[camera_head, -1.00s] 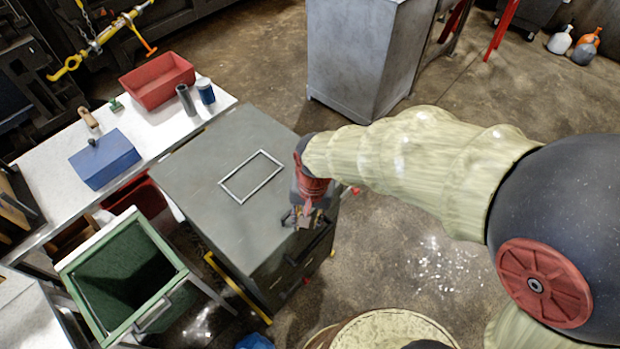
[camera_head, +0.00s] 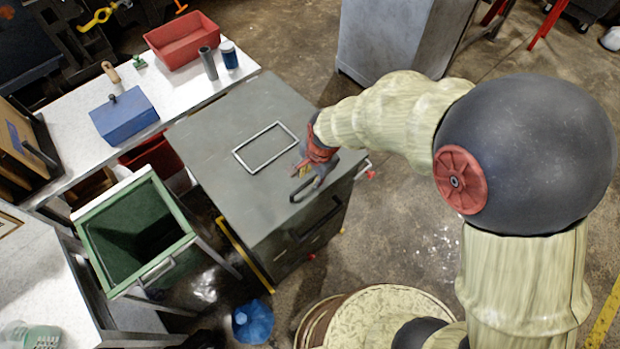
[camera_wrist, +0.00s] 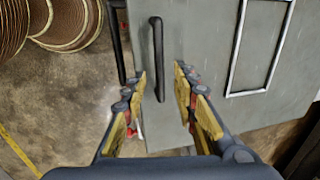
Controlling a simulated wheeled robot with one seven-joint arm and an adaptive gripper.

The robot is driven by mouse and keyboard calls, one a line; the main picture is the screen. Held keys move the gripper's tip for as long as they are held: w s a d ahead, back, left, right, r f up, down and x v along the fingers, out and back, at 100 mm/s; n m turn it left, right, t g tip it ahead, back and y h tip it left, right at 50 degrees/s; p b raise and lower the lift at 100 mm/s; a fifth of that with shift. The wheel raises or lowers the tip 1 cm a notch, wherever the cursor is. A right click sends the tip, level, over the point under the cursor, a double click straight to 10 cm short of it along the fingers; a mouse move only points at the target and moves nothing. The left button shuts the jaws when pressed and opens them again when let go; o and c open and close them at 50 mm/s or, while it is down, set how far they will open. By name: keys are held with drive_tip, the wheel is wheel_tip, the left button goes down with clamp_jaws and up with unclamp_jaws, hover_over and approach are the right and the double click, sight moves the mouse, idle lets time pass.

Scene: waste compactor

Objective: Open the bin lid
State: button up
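The bin (camera_head: 297,245) is a grey-green metal box. Its flat lid (camera_head: 215,145) is down and carries a pale rectangular frame (camera_head: 248,165). A dark bar handle (camera_head: 302,190) sits near the lid's front edge. In the wrist view, the handle (camera_wrist: 157,55) lies ahead of my gripper (camera_wrist: 160,78), lined up between its two fingers. My gripper (camera_head: 302,171) is open and empty, over the lid close to the handle in the head view. Whether a finger touches the handle is not clear.
An open green-rimmed container (camera_head: 92,235) stands left of the bin. A white table (camera_head: 75,125) behind holds a blue box (camera_head: 124,117) and a red tray (camera_head: 182,45). A grey cabinet (camera_head: 390,40) stands behind right. A blue bag (camera_head: 253,322) lies on the floor in front.

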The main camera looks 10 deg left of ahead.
drive_tip(key=shift+w+a+f, duration=0.1)
drive_tip(key=shift+f, duration=0.5)
drive_tip(key=shift+w+a+f, duration=0.1)
drive_tip(key=shift+f, duration=0.5)
drive_tip(key=shift+c, duration=1)
drive_tip(key=shift+s, duration=0.1)
clamp_jaws()
